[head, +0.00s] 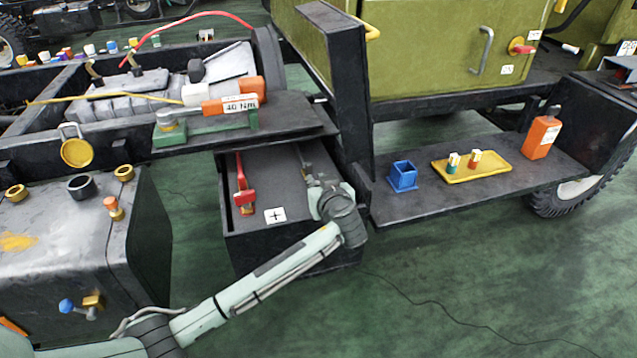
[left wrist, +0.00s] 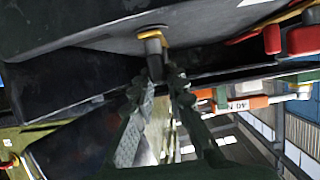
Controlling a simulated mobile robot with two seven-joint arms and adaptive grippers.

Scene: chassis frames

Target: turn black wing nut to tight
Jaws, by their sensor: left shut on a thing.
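In the head view the nut is hidden by my gripper. A red clamp (head: 243,190) lies at the left of the same box (head: 265,240), near a plus label (head: 274,215). My right gripper is not in view.
An orange-handled torque wrench (head: 225,104) lies on the ledge above the box. On the side step (head: 420,212) at right stand a blue cup (head: 402,176), a yellow tray (head: 490,168) and an orange bottle (head: 541,135). A grey tank (head: 60,230) stands at left.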

